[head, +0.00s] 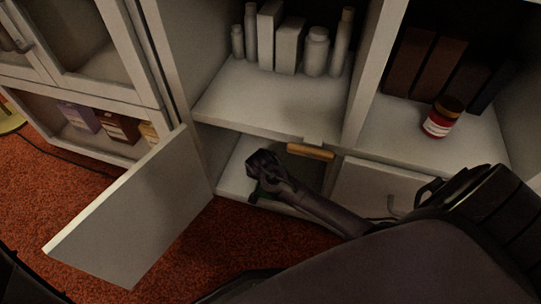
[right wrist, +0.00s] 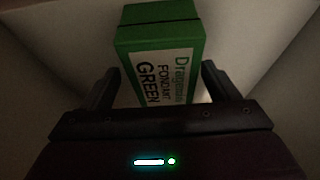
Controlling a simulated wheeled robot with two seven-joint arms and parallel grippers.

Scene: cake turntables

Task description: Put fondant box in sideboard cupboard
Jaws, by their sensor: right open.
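The fondant box is green with a white label reading "FONDANT GREEN"; it stands in the right wrist view (right wrist: 160,38) inside a pale compartment. My right gripper (right wrist: 158,85) is open, with its two fingers on either side of the box's near end; I cannot tell whether they touch it. In the head view my right gripper (head: 258,175) reaches into the low cupboard (head: 230,180) of the white sideboard, and only a sliver of green shows below it. The cupboard door (head: 140,210) is swung open to the left. My left gripper is not in view.
Above the cupboard, a shelf holds several white bottles and boxes (head: 288,45). A red jar (head: 442,118) and dark books (head: 430,65) stand on the right shelf. Red carpet (head: 40,195) lies in front.

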